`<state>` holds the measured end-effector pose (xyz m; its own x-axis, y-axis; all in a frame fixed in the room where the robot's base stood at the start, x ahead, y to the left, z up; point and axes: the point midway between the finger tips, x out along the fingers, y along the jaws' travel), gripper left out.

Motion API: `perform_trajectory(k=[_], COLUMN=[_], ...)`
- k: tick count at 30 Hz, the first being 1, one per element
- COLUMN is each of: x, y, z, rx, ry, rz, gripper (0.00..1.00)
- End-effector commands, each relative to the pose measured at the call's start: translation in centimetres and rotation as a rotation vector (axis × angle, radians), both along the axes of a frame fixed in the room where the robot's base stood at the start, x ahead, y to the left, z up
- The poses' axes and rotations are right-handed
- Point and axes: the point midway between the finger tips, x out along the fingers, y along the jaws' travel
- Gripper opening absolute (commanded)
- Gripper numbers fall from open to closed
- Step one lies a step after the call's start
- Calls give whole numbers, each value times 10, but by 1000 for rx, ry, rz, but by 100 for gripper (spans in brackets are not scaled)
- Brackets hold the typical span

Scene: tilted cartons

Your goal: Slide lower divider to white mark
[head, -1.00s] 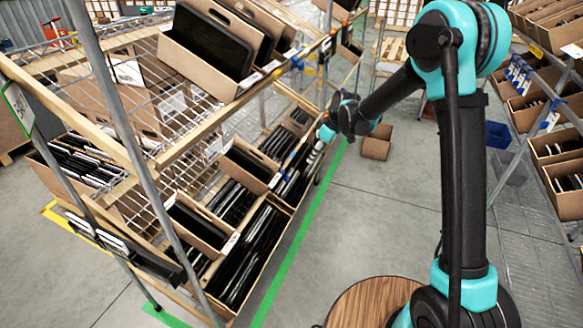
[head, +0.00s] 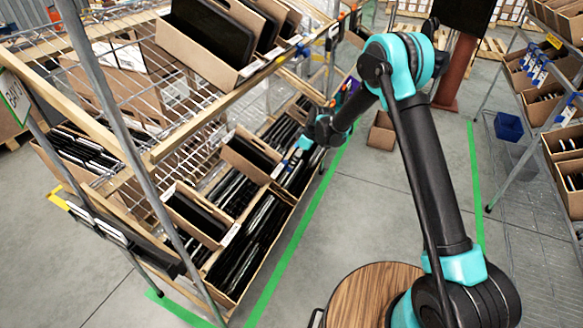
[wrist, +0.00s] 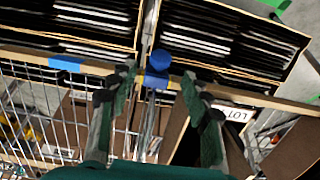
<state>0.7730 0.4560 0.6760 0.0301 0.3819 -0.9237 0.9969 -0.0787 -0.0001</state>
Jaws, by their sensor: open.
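In the wrist view a round blue knob (wrist: 160,61) stands at the shelf's front rail, above a blue piece (wrist: 157,81) on the rail. These look like the lower divider's front end; thin metal rods run from there down the picture. My gripper (wrist: 158,88) is open, with one dark green finger on each side of the knob and gaps on both sides. In the head view my gripper (head: 298,156) is at the lower shelf's front edge, small and partly hidden by my wrist. I cannot pick out the white mark with certainty.
Tilted cartons of dark folders (wrist: 235,35) lie beyond the rail. A blue band (wrist: 65,63) is on the rail to the left, and a white LOT label (wrist: 235,114) is right of my gripper. A brown carton (head: 382,131) stands on the floor. The aisle floor (head: 345,215) is clear.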

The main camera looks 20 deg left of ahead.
Motion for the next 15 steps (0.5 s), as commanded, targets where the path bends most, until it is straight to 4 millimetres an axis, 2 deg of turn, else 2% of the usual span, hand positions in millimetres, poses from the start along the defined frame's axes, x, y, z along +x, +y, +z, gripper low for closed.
perform_trajectory(k=[1,6,15], x=[0,1,2], y=[4,15,23], z=[-10,-35,-55], rx=[0,0,0], ry=[0,-1,0], rz=[1,2,0], gripper=[49,49,49])
